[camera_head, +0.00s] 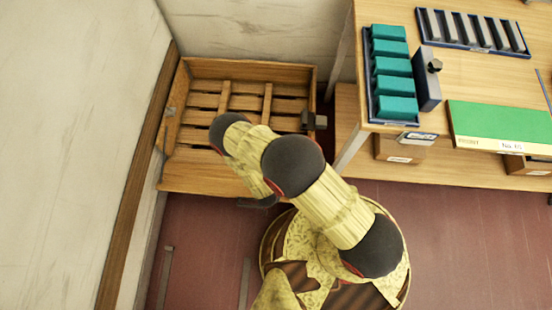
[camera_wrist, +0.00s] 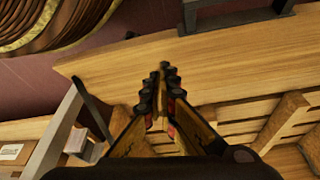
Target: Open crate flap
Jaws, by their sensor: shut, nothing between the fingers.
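The wooden crate (camera_head: 177,110) with a slatted inside stands in the wall corner. Its front panel, the flap (camera_head: 195,178), is a plain board along the near side. The flap (camera_wrist: 110,72) spans the wrist view, and whether it stands upright or is tilted I cannot tell. A dark bar handle (camera_wrist: 235,17) shows at the flap's top-of-picture edge. My gripper (camera_wrist: 164,72) is shut and empty, its fingertips over the board and apart from the handle. In the head view my arm covers part of the crate and flap, and the fingers are not clear.
A wooden bench (camera_head: 430,130) on the right holds a tray of teal blocks (camera_head: 392,75), a tray of grey bars (camera_head: 472,30) and a green mat (camera_head: 500,122). A dark block (camera_head: 313,121) sits by the crate's right wall.

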